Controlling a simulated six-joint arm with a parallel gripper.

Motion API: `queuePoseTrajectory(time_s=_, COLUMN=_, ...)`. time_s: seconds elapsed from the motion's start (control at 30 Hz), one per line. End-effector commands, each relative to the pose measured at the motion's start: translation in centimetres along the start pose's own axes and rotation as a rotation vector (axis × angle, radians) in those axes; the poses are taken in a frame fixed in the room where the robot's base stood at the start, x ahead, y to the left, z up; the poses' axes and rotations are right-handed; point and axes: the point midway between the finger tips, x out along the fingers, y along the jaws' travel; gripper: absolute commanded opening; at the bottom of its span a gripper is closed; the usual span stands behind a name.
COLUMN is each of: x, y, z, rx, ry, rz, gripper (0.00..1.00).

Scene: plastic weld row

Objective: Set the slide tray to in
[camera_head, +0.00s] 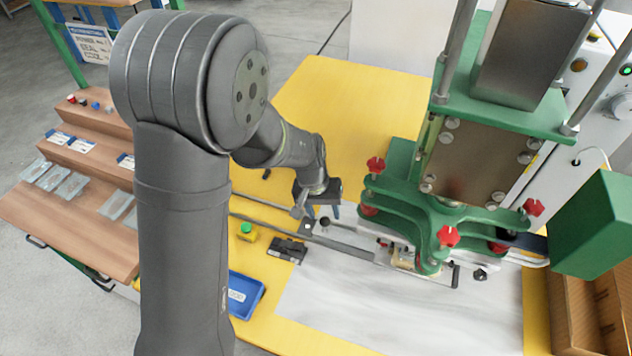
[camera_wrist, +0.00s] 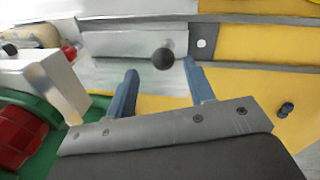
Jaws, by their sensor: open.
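The slide tray (camera_wrist: 120,44) shows in the wrist view as a flat light-grey metal piece on a rail, with a round dark knob (camera_wrist: 163,58) at its right end. In the head view the knob (camera_head: 325,222) stands beside the rails that run toward the green press. My gripper (camera_head: 322,211) is over the rails, pointing down. In the wrist view my gripper (camera_wrist: 159,69) is open, with the knob showing between its two blue fingertips. I cannot tell whether either finger touches it. The tray's far end is out of sight toward the press.
The green press (camera_head: 450,210) with red knobs stands right of my gripper. The yellow table (camera_head: 350,100) is clear behind.

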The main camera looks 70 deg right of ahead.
Motion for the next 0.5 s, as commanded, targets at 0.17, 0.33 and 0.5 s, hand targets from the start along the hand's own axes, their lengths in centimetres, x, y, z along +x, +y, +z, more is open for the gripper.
queuePoseTrajectory(time_s=0.17, x=-4.4, y=0.1, z=-0.2, rx=0.001, ry=0.007, rz=0.001, gripper=0.49)
queuePoseTrajectory(time_s=0.33, x=-8.5, y=0.1, z=-0.1, rx=0.0, ry=0.006, rz=0.001, gripper=0.49)
queuePoseTrajectory(time_s=0.5, x=-11.9, y=0.1, z=0.0, rx=0.0, ry=0.004, rz=0.0, gripper=0.49)
